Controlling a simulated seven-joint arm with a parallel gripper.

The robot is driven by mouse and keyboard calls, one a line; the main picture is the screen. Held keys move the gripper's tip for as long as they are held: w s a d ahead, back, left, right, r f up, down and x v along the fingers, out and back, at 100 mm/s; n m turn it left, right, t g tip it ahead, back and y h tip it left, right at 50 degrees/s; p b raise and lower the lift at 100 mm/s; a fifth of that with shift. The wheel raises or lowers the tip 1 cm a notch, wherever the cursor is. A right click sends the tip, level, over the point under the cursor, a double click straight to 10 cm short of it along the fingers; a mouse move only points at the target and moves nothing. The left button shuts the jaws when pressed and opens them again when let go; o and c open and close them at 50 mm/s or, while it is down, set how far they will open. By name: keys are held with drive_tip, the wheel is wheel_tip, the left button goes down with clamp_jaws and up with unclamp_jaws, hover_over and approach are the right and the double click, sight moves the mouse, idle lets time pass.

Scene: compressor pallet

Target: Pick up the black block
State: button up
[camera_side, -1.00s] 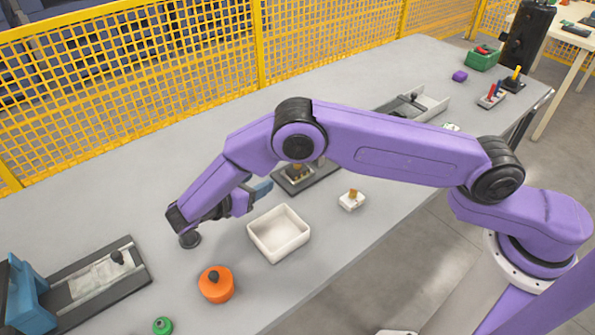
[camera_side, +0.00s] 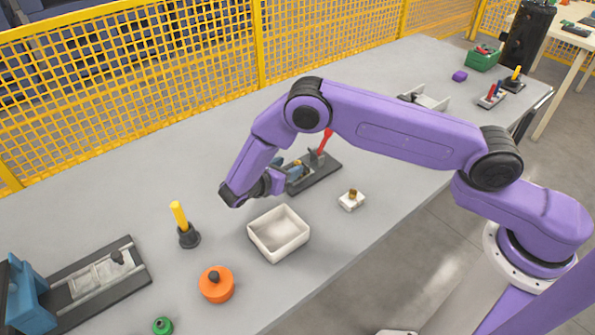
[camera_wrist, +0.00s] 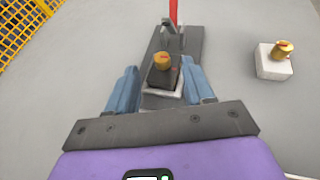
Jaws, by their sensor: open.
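The black block (camera_wrist: 160,78) has a brass knob on top. In the wrist view it sits on a pale pad on a dark clamp fixture (camera_wrist: 190,45) with a red handle. My gripper (camera_wrist: 159,70) is open, its two blue fingers to the left and right of the block in that view; I cannot tell the height gap. In the side view my gripper (camera_side: 284,178) is at the near left end of the fixture (camera_side: 322,173), and the block is mostly hidden by it.
A white block with a brass knob (camera_side: 351,200) lies right of the fixture. An open white bin (camera_side: 278,250) stands in front. An orange round part (camera_side: 216,285) and a yellow-handled black stand (camera_side: 188,236) are to the left. A yellow mesh fence (camera_side: 130,90) runs behind the table.

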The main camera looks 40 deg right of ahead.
sight(296, 164)
drive_tip(key=x, duration=0.4)
drive_tip(key=shift+s+d+f, duration=0.1)
clamp_jaws()
